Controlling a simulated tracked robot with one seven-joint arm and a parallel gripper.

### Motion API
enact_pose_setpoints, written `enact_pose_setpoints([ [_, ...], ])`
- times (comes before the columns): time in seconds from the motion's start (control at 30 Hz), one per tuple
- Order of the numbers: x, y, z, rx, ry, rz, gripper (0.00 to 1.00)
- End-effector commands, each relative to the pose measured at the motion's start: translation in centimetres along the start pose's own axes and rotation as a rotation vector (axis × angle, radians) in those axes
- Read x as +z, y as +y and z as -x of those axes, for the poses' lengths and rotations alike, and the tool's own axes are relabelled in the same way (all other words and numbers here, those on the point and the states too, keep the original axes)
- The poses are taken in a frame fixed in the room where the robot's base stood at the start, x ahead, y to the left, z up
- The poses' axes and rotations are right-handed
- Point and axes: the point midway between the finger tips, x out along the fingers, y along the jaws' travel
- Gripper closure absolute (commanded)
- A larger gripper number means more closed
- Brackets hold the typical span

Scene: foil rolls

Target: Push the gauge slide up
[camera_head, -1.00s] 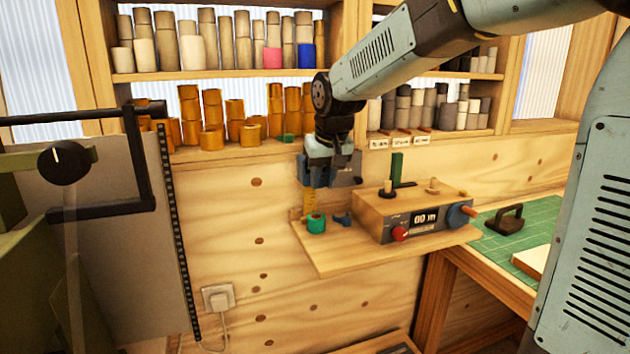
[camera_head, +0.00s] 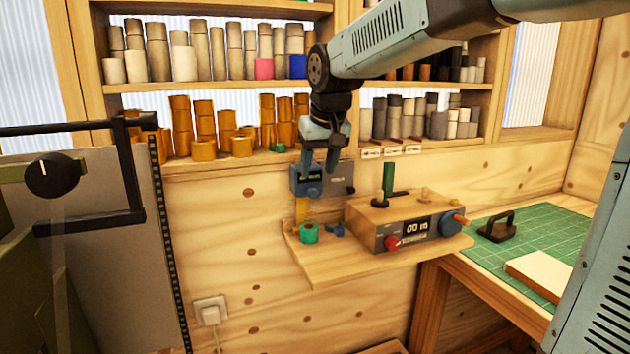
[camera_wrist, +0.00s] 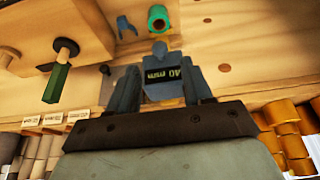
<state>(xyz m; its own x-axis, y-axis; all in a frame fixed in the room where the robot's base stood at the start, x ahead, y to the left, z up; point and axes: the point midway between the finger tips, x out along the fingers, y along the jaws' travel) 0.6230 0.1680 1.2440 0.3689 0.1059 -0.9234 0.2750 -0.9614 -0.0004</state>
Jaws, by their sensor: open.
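The gauge (camera_head: 341,178) is a blue-grey unit with a small dark display and a round blue knob. It stands at the wall end of a small wooden shelf, above a yellow upright strip (camera_head: 301,211). My gripper (camera_head: 320,168) points down at the gauge's upper part, with its fingers apart. In the wrist view the gauge's display part (camera_wrist: 165,77) shows between the two fingers of my gripper (camera_wrist: 163,88). I cannot tell whether the fingers touch it. The lower part of the gauge is partly hidden in the wrist view.
A green roll (camera_head: 309,234) lies on the wooden shelf (camera_head: 350,267) below the gauge. A wooden box with a display (camera_head: 417,229) and a green post (camera_head: 388,178) stands to the right. Copper-coloured rolls (camera_head: 203,151) line the ledge behind.

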Motion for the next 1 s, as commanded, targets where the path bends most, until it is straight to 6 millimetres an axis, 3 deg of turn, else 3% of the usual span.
enact_pose_setpoints([
  [0.2,0.1,-0.1,4.3,-0.001,0.003,0.001,0.5],
  [0.4,0.1,-0.1,6.6,-0.001,0.001,0.001,0.5],
  [0.87,0.2,-0.1,7.5,-0.001,0.001,0.001,0.5],
  [1.0,1.1,0.6,7.5,0.004,0.003,-0.009,0.5],
])
